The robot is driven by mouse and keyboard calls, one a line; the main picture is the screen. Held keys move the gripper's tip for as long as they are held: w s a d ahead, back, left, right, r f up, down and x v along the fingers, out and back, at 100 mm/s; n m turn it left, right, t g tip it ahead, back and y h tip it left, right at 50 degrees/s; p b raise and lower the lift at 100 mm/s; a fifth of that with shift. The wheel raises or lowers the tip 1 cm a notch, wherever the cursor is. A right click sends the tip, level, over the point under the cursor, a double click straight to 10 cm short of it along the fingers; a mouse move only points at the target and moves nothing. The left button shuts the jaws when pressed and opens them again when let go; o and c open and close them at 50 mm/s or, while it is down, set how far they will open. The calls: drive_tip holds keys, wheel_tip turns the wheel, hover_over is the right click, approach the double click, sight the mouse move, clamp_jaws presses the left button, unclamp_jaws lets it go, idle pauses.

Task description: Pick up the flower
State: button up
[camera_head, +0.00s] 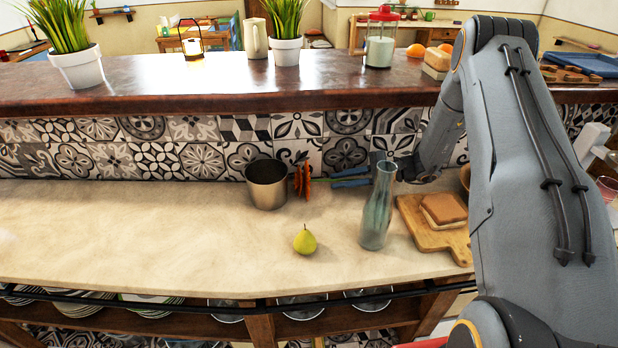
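The flower (302,181) shows as a narrow orange-red bloom just right of the metal pot (267,184), near the tiled wall. It appears turned on its side, and a short bit of green stem seems to run right from it. My gripper (334,180) has blue fingers pointing left at the stem side of the flower, a short way from the bloom. A gap shows between the two fingers. The glass vase hides part of the gripper's base. I cannot tell whether the stem lies between the fingers or whether the flower touches the counter.
A clear glass vase (377,212) stands in front of my wrist. A green pear (305,241) sits near the counter's front. A cutting board (414,222) with a sandwich (443,211) is to the right. The raised wooden ledge (200,84) runs behind. The counter's left side is free.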

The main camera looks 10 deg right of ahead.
clamp_jaws()
